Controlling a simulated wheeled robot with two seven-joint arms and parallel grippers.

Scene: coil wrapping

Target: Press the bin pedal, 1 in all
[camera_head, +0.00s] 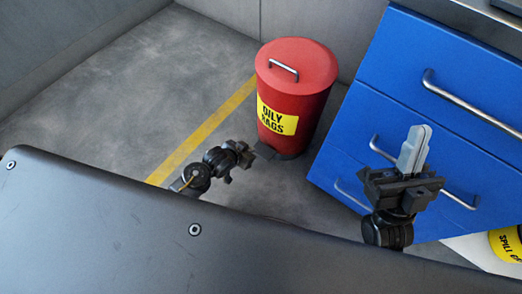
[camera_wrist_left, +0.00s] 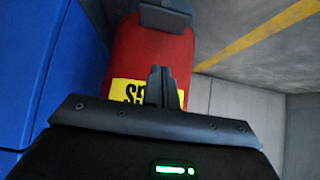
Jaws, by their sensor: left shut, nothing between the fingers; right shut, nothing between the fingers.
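The red bin (camera_head: 308,80) stands upright on the floor with its lid (camera_head: 297,62) down and a yellow "OILY RAGS" label (camera_head: 277,118). Its dark pedal (camera_head: 265,151) sticks out low at the front. My left gripper (camera_head: 243,154) is shut and empty, just left of the pedal in the head view; I cannot tell whether they touch. In the left wrist view the bin (camera_wrist_left: 150,50) appears upside down, with the pedal (camera_wrist_left: 165,17) at the top, beyond the shut fingers (camera_wrist_left: 160,85). My right gripper (camera_head: 414,150) is shut and empty, in front of the blue drawers.
A blue drawer cabinet (camera_head: 420,95) with metal handles stands right of the bin. My dark body covers the lower left. A yellow floor line (camera_head: 205,130) runs left of the bin, with clear floor (camera_head: 130,90) beyond. A yellow-labelled container (camera_head: 507,243) shows at the right edge.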

